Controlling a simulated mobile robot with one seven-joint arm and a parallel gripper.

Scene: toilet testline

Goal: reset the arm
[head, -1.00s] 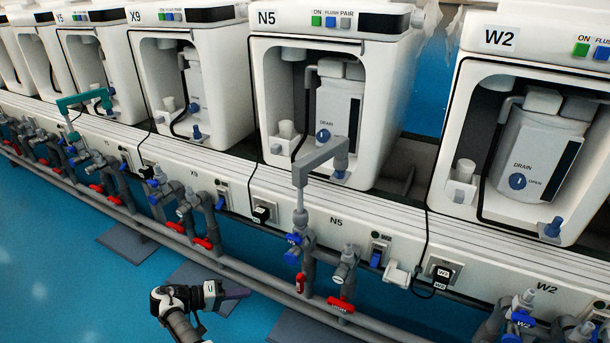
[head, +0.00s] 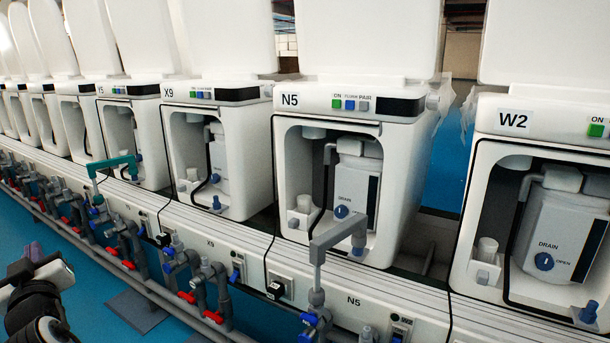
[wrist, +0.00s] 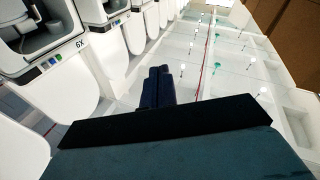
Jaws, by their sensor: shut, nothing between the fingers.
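My gripper (head: 34,252) is at the lower left of the head view, over the blue floor and in front of the pipe row. Its fingers point up and away from me, apart from the toilets and pipes. In the wrist view the dark fingers (wrist: 158,88) lie together in the middle, with nothing between them. The wrist view is turned on its side and shows white toilet units at the left and a ceiling or wall with small lamps at the right.
A row of white toilet units runs along the line, among them N5 (head: 345,190) and W2 (head: 545,215). Grey pipes with red and blue valves (head: 200,292) run below. A grey angled pipe (head: 338,235) stands before N5. Open blue floor (head: 85,310) lies at the lower left.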

